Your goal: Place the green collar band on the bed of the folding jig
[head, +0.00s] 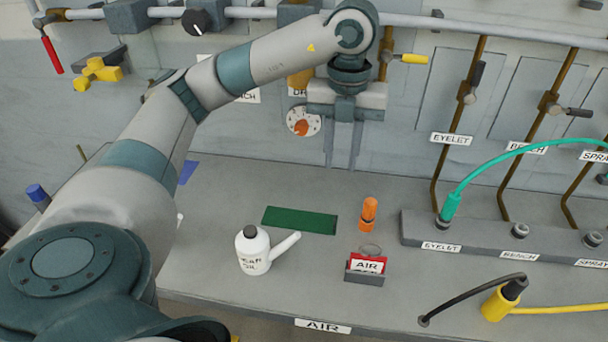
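The green collar band (300,220) looks like a flat dark green strip lying on the grey bench, left of the middle of the head view. My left gripper (342,167) points down above the back of the bench, behind and slightly right of the band. Its two thin fingers are apart with nothing between them, so it is open and not touching the band. I cannot make out the folding jig; my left arm covers the left part of the bench. A small blue piece (187,172) shows at the arm's edge. My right gripper is out of view.
A white oil can (254,250) stands just in front of the band. An orange cylinder (369,214) and a red AIR tag in a grey holder (366,268) stand to its right. A grey socket block (480,236) with a green hose (500,160) is at right.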

